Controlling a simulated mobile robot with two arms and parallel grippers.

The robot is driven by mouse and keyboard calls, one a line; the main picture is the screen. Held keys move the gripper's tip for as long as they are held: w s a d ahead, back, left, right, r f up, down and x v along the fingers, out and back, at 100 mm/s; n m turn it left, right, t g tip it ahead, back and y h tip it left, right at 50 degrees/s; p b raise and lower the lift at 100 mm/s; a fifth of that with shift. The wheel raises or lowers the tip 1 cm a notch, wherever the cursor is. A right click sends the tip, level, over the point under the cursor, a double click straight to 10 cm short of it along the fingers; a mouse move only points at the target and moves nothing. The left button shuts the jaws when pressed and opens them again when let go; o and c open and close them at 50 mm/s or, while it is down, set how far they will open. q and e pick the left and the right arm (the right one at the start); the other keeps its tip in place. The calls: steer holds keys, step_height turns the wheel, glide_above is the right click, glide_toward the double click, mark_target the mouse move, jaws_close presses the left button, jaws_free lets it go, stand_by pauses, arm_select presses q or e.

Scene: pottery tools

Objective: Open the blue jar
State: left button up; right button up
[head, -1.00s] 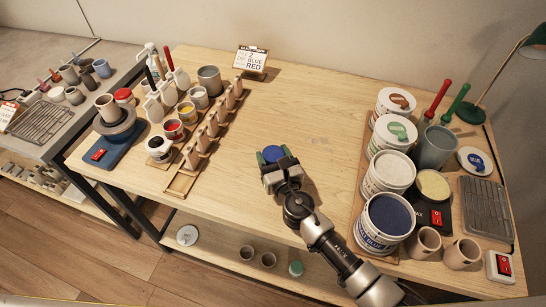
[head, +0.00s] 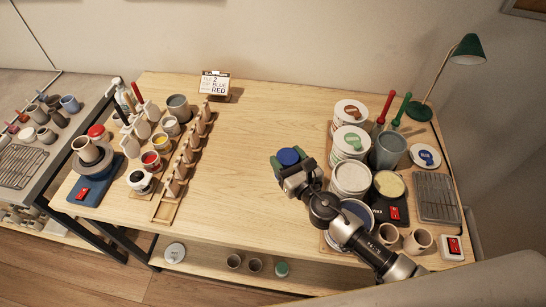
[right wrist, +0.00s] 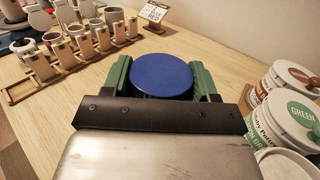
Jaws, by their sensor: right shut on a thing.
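My right gripper (head: 289,160) is shut on a blue round-topped thing (head: 288,156), held between its green fingers over the middle of the table. The right wrist view shows its flat blue top (right wrist: 162,74) and a strip of darker side; its lower part is hidden, so I cannot tell whether it is a small jar or only a lid. A large white tub with dark blue contents (head: 358,209) stands open to the right, partly behind my arm. A white lid with a blue label (head: 425,156) lies at the far right. My left gripper is not in view.
White tubs with orange (head: 350,110) and green (head: 351,140) labels stand right of the gripper, near a grey cup (head: 388,150) and wire rack (head: 437,196). A wooden rack (head: 187,158) and small paint pots stand left. The table between is clear.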

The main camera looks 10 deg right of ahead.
steer(key=shift+d+r, duration=0.15)
steer(key=shift+d, duration=0.1)
steer(key=o, duration=0.5)
steer(key=c, duration=0.7)
